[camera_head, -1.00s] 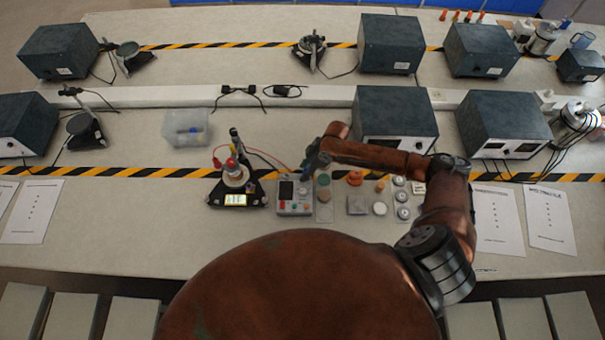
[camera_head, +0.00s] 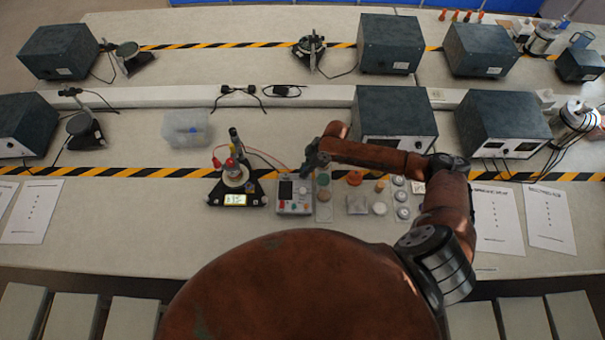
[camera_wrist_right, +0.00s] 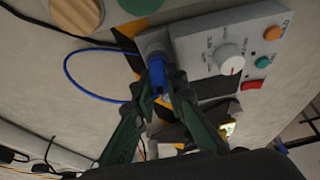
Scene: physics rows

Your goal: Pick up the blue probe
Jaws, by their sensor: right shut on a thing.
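The blue probe (camera_wrist_right: 157,76) shows in the right wrist view, with its thin blue cable (camera_wrist_right: 80,87) looping out to the left. My right gripper (camera_wrist_right: 158,92) is shut on it, with the dark green fingers on either side. The probe's far end is at a grey holder (camera_wrist_right: 154,42) beside the grey meter (camera_wrist_right: 222,55); I cannot tell whether it is still seated there. In the head view my right gripper (camera_head: 315,162) is over the back edge of the meter (camera_head: 294,195) and hides the probe. My left gripper is not in view.
A black stand with a lit display (camera_head: 235,199) is left of the meter. Small discs and blocks, including an orange piece (camera_head: 354,177), lie to its right, under my right arm. A clear bin (camera_head: 187,128) stands farther left.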

